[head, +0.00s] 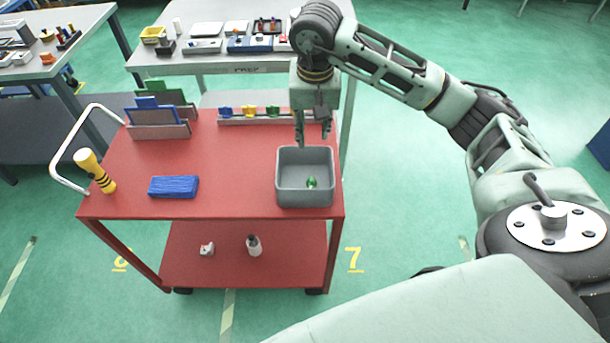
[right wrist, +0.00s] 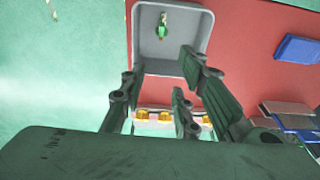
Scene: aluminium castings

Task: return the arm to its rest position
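My right gripper (head: 313,132) hangs from the right arm, fingers pointing down, over the back edge of a grey bin (head: 304,199) on the red cart. Its fingers are spread apart with nothing between them. In the right wrist view the open fingers (right wrist: 160,88) frame the near part of the bin (right wrist: 185,50). A small green part (head: 311,182) lies in the bin, apart from the fingers; it shows in the right wrist view with a brassy end (right wrist: 162,30). The right arm reaches out across the right side of the head view. My left gripper is not in view.
The red cart (head: 235,190) also holds a blue block (head: 174,187), a yellow flashlight (head: 95,170), upright panels in a rack (head: 158,118) and a rail with coloured clips (head: 250,113). A grey table (head: 190,62) with trays stands behind. Green floor right of the cart is clear.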

